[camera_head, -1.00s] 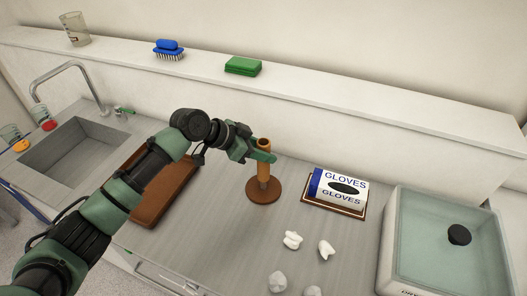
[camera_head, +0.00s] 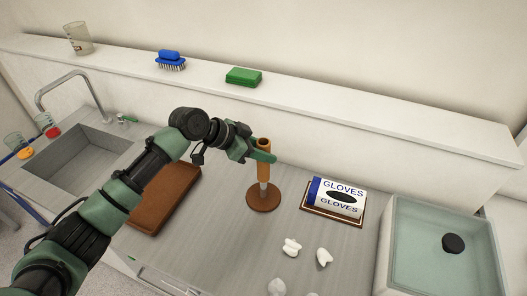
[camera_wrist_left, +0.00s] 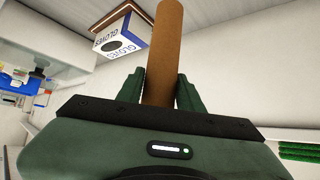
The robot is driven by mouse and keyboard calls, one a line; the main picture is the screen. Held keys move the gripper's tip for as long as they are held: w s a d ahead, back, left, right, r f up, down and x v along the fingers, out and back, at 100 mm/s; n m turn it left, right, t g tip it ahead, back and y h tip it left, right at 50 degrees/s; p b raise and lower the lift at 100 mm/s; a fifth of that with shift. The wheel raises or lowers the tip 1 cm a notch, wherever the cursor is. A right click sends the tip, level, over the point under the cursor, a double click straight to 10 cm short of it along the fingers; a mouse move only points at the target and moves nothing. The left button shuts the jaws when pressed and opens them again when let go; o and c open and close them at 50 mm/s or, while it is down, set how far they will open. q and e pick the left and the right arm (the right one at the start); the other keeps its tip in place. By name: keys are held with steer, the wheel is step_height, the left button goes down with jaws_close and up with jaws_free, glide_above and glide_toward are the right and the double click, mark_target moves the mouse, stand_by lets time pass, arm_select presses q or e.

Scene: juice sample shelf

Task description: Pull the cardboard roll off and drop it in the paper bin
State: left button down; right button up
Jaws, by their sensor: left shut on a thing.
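The cardboard roll (camera_head: 263,173) is a brown tube standing upright on a post with a round brown base (camera_head: 263,198) on the counter. A short pale part of the post shows between the roll's lower end and the base. My left gripper (camera_head: 262,156) is shut on the upper part of the roll. In the left wrist view the roll (camera_wrist_left: 166,45) runs upward between the two green fingers (camera_wrist_left: 160,92). My right gripper is not in view. I see no paper bin in these views.
A glove box (camera_head: 337,196) stands on a tray right of the base. Crumpled white pieces (camera_head: 291,247) lie in front. A brown tray (camera_head: 165,200) is left, partly behind my arm. A sink (camera_head: 80,160) is far left, a glass-like basin (camera_head: 445,215) right. A shelf runs behind.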

arm_select(q)
steer(key=shift+r+p, duration=2)
steer(key=shift+r, duration=0.9)
steer(key=shift+f, duration=0.1)
